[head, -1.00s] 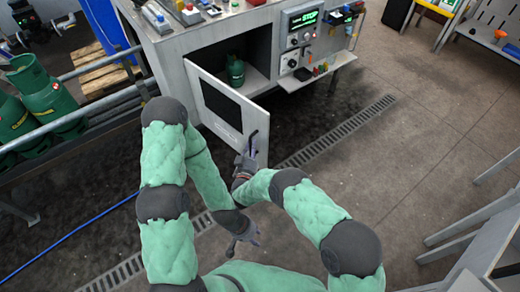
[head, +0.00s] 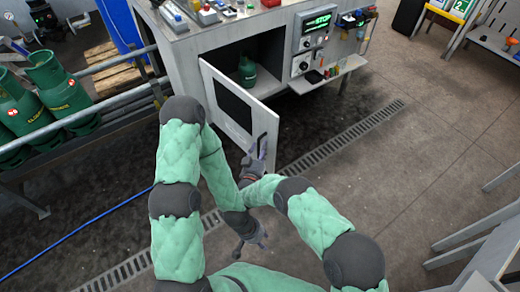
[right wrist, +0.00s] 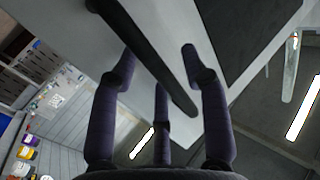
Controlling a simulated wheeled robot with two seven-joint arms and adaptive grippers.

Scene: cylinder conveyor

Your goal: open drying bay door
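The drying bay door (head: 239,107), a pale panel with a dark window, stands swung well out from the grey cabinet, hinged at its left. Its black bar handle (head: 262,146) is near the free edge. My right gripper (head: 256,160) is at this handle. In the right wrist view the handle (right wrist: 150,60) runs diagonally between the spread fingers of my right gripper (right wrist: 160,60), which look open; contact is unclear. My left gripper (head: 254,240) hangs lower, over the floor, apart from the door; its finger state is too small to tell.
A green cylinder (head: 247,72) stands inside the open bay. A display panel (head: 316,30) and a small shelf (head: 327,76) are to its right. Green cylinders (head: 58,88) stand behind rails at left. A floor grate (head: 340,136) crosses mostly clear floor; grey tables stand at right.

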